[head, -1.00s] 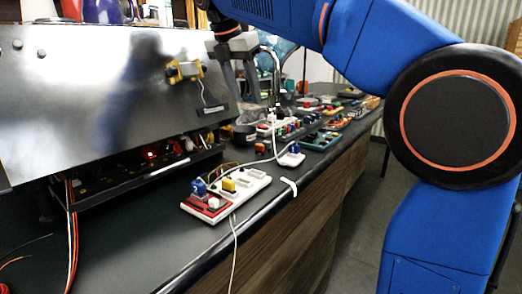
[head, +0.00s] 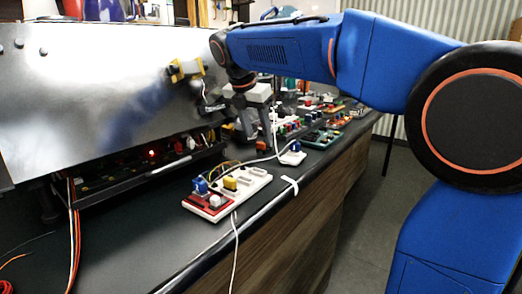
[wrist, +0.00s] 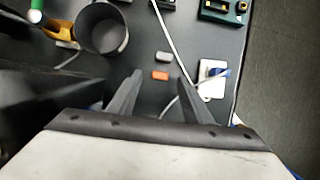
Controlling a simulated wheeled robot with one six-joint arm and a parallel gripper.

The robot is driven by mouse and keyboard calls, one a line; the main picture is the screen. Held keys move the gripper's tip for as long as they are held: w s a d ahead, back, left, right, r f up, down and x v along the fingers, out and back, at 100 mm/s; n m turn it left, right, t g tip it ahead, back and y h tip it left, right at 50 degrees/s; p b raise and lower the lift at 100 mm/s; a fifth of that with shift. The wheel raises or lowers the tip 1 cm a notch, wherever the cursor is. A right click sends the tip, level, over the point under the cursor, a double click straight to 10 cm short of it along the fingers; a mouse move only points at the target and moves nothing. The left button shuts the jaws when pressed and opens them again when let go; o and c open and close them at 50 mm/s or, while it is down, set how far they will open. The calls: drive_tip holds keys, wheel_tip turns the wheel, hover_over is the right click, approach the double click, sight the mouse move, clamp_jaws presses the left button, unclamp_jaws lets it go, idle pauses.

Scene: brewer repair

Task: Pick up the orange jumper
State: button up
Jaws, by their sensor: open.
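The orange jumper (wrist: 160,75), a small orange block, lies on the dark countertop in the wrist view. A similar grey block (wrist: 163,57) lies just beyond it, apart from it. My gripper (wrist: 159,80) is open and empty, with one fingertip to each side of the orange jumper in the picture. I cannot tell how high the fingertips are above the counter. In the head view my gripper (head: 257,122) points down over the counter, beside the metal panel.
A dark round cup (wrist: 102,28) stands up and left of the jumper. A white module (wrist: 211,75) with a blue lead lies to the right, near the counter edge, and a white cable runs between. The metal panel (head: 100,90) stands left; a white-red board (head: 228,192) lies in front.

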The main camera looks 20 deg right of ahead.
sight(261, 148)
drive_tip(key=shift+x, duration=1.5)
drive_tip(key=c, duration=1.1)
drive_tip(key=shift+r, duration=0.1)
